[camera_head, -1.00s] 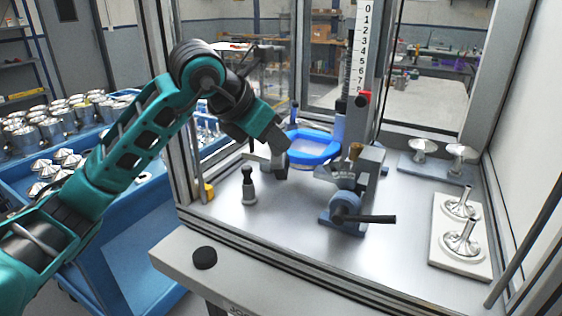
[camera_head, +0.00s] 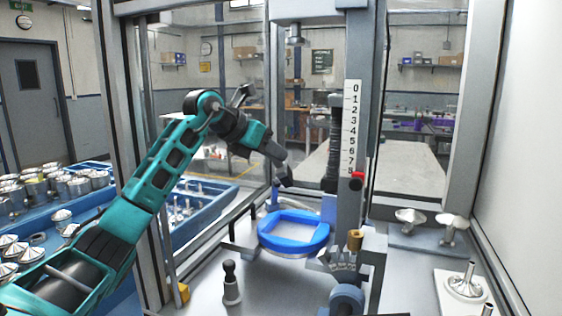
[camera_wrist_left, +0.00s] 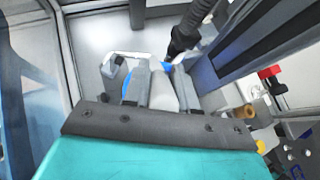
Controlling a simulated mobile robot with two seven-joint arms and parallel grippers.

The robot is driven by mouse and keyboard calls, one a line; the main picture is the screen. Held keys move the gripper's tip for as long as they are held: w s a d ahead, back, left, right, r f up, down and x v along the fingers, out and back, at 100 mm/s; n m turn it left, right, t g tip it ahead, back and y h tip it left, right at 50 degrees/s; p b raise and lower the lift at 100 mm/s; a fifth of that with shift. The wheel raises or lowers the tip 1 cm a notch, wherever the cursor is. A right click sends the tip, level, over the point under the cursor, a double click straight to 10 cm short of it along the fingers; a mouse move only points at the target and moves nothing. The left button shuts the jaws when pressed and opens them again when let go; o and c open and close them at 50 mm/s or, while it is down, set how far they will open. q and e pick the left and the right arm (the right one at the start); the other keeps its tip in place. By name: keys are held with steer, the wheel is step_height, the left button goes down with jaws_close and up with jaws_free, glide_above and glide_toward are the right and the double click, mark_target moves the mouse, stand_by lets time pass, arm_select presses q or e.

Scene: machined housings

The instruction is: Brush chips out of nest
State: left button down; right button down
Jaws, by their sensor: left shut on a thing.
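The blue ring-shaped part (camera_head: 266,232), which looks like the nest, sits on the machine bed beside the column. I cannot make out chips in it. My left gripper (camera_head: 286,180) is above the ring, apart from it. In the left wrist view my left gripper (camera_wrist_left: 163,82) is shut on a pale, rounded handle (camera_wrist_left: 162,95), probably the brush's. Its far end and any bristles are hidden. A bit of the blue ring (camera_wrist_left: 167,64) shows behind the fingers. My right gripper is not in view.
The column with a number scale (camera_head: 353,120) stands close right of my left gripper. A small dark-knobbed post (camera_head: 231,285) stands in front of the ring. A grey clamp block (camera_head: 372,262) is to the right. Metal parts (camera_head: 452,225) stand farther right.

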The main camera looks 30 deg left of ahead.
arm_select(q)
steer(key=shift+w+a, duration=0.1)
steer(key=shift+w, duration=0.1)
steer(key=shift+w+f, duration=0.1)
steer(key=shift+f, duration=0.05)
step_height(320, 180, down, 4)
steer(key=shift+f+b, duration=0.25)
steer(key=shift+b, duration=0.8)
